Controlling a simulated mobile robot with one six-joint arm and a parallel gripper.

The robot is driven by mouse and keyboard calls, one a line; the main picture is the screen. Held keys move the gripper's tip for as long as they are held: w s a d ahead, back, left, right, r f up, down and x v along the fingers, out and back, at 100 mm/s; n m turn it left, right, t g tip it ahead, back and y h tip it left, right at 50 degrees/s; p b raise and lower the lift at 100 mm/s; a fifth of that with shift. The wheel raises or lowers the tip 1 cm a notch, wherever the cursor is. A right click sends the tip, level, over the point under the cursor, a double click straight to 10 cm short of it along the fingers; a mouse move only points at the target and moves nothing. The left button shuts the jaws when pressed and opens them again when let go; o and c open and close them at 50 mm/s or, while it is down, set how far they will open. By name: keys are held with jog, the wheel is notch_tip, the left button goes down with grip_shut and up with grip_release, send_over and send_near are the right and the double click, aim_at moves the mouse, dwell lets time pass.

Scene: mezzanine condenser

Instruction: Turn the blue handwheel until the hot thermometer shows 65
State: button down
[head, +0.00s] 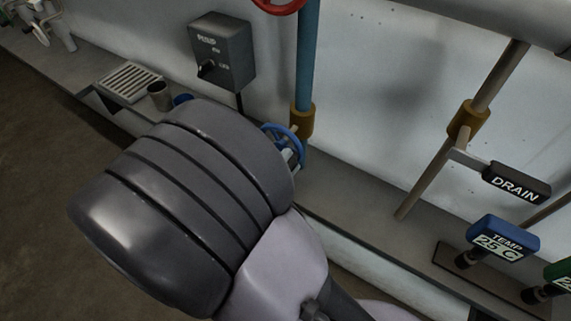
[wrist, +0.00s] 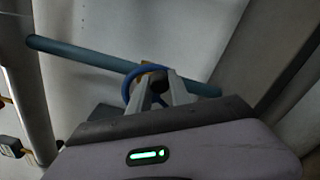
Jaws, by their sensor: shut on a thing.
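The blue handwheel (head: 283,127) sits on a blue vertical pipe, low by the wall, partly hidden behind my arm in the head view. In the wrist view its blue rim (wrist: 127,86) shows at my fingers. My gripper (wrist: 160,85) is shut on the handwheel; in the head view only a bit of its fingers shows beside the wheel. A blue TEMP display (head: 503,240) at the lower right reads 25 C. A green display (head: 561,275) is cut off by the right edge, its reading not legible. I cannot tell which is the hot thermometer.
A grey PUMP switch box (head: 222,52) is on the wall at upper left. A DRAIN lever (head: 516,184) sticks out at right. A red handwheel (head: 278,4) is at the top edge.

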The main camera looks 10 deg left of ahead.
jog(key=c, duration=1.2)
grip_release()
jog(key=shift+s, duration=0.1)
jog(key=p+v, duration=0.4)
jog(key=v, duration=1.3)
jog(key=shift+s+a+f+p, duration=0.1)
jog(key=shift+s+a+p, duration=0.05)
jog(key=shift+p, duration=0.25)
